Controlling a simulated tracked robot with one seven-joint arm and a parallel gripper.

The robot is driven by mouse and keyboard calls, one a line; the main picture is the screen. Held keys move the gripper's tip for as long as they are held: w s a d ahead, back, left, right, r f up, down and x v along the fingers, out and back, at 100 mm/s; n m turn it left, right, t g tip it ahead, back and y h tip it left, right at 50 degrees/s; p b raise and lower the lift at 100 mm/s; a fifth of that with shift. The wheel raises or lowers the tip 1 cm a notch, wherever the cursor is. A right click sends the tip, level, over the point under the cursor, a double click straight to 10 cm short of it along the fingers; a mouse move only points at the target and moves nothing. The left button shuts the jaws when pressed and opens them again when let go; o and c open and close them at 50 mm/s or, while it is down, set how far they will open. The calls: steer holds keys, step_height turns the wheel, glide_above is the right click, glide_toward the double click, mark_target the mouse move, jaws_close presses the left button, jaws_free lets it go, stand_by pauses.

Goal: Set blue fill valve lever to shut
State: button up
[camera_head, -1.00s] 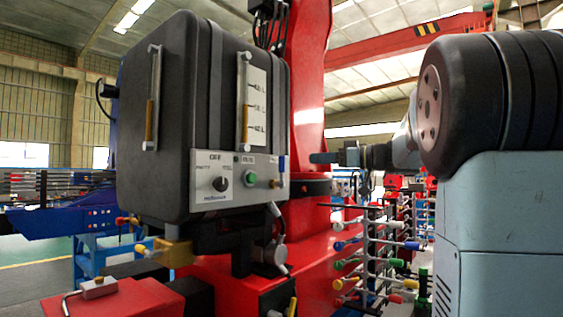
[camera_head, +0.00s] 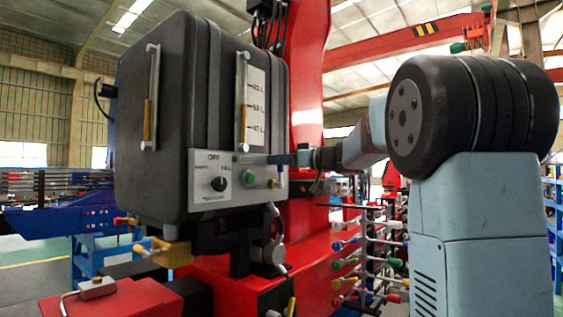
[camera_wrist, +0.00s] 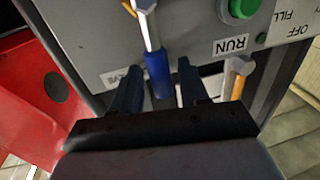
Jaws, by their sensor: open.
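The fill valve lever has a blue grip (camera_wrist: 157,72) on a metal shaft. In the wrist view it points down the picture, between the two dark fingers of my gripper (camera_wrist: 158,92). The fingers stand apart, one on each side of the grip, with a gap visible on both sides. In the head view my gripper (camera_head: 283,159) is at the right edge of the grey control panel (camera_head: 205,165), and it hides most of the blue grip. The brass-coloured valve (camera_head: 272,183) shows just below it.
A green button (camera_head: 248,176) and a black selector knob (camera_head: 220,184) are on the panel left of the valve. A sight tube (camera_wrist: 236,75) stands close right of my fingers. A red column (camera_head: 308,110) rises behind. A rack of coloured levers (camera_head: 365,250) stands below right.

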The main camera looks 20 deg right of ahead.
steer(key=shift+c, duration=0.4)
jaws_close()
